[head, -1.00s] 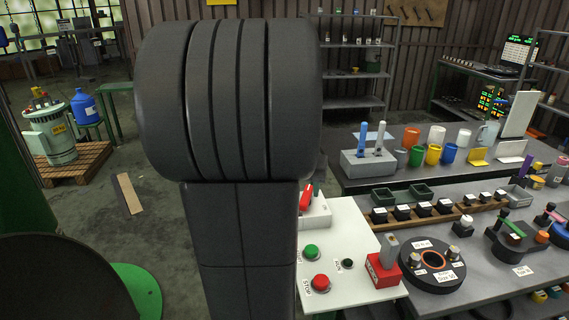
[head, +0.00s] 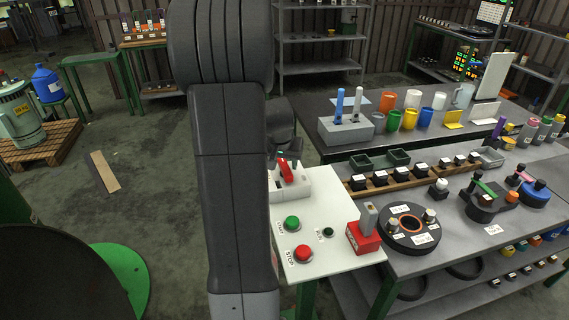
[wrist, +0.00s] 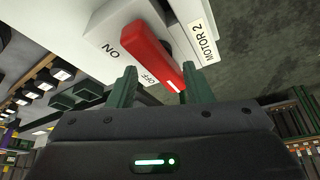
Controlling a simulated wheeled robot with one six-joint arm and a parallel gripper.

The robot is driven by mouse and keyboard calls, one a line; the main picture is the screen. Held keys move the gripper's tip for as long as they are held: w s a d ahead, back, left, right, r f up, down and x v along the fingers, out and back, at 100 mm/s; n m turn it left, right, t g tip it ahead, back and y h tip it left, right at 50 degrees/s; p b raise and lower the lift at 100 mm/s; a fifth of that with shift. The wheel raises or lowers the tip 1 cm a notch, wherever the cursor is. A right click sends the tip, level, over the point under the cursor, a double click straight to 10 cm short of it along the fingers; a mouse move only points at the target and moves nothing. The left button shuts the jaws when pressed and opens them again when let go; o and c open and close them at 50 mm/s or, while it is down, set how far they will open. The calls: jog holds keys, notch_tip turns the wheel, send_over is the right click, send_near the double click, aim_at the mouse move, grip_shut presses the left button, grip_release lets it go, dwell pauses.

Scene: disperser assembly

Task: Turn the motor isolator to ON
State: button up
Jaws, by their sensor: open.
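The motor isolator is a pale box (head: 290,187) with a red handle (head: 286,171), at the far left of the white panel in the head view. In the wrist view the red handle (wrist: 150,50) lies slanted, its near end beside the OFF label (wrist: 148,79). The ON label (wrist: 110,49) is further left, and a MOTOR 2 label (wrist: 203,46) is on the right. My gripper (wrist: 160,85) is open, with its green fingertips on either side of the handle's near end. I cannot tell whether they touch it. In the head view my arm hides the fingers.
The white panel also carries a green START button (head: 292,223), a red STOP button (head: 303,252) and a red block with a grey lever (head: 364,236). A crowded grey workbench (head: 455,250) stands to the right. The floor (head: 150,215) on the left is mostly clear.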

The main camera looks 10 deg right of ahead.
jog(key=shift+x, duration=0.85)
